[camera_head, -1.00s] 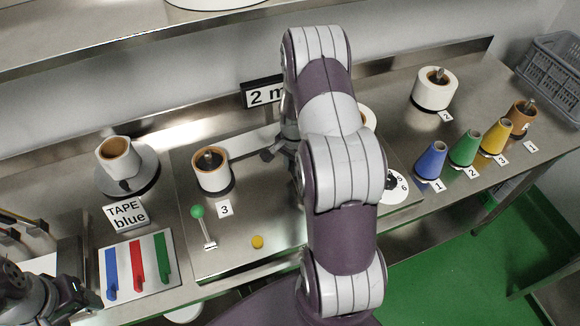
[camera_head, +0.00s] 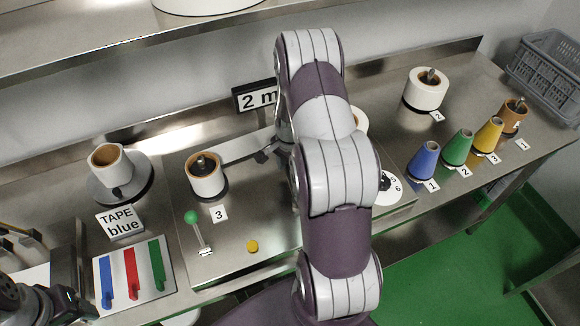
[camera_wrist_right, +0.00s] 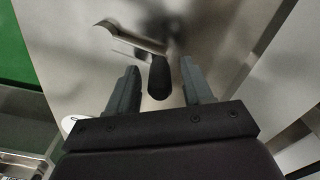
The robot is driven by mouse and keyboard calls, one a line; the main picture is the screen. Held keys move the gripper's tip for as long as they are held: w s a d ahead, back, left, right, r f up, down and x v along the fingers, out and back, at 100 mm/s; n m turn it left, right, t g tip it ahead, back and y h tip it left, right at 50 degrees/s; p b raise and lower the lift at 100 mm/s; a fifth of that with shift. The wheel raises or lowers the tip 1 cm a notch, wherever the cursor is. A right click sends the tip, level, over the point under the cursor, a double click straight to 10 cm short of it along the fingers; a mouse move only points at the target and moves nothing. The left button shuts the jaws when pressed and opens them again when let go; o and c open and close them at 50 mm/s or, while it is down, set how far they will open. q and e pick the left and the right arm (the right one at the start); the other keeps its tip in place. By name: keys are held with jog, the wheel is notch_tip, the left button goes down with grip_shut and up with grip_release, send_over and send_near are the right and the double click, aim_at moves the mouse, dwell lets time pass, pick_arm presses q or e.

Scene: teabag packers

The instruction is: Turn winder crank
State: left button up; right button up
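In the right wrist view, the winder crank shows as a bright metal arm (camera_wrist_right: 128,38) with a black handle (camera_wrist_right: 159,79). My right gripper (camera_wrist_right: 160,76) is open, with one finger on each side of the handle. A gap shows on both sides, so it is not clamped. In the head view my right arm hides the crank and most of the winder. White tape (camera_head: 245,147) runs from the roll marked 3 (camera_head: 206,178) to behind the arm. My left gripper (camera_head: 68,296) is at the lower left corner, partly cut off; its opening is unclear.
A numbered dial (camera_head: 388,191) stands right of my arm. Left are a tape roll (camera_head: 108,163) on a round base and a board with coloured bars (camera_head: 103,262). A green-knobbed lever (camera_head: 191,217) and yellow button (camera_head: 252,246) are in front. Coloured cones (camera_head: 424,160) stand right.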

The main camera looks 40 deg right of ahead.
jog(key=shift+r, duration=0.3)
notch_tip(320, 180, up, 12)
jog(key=b, duration=0.3)
dwell(0.5)
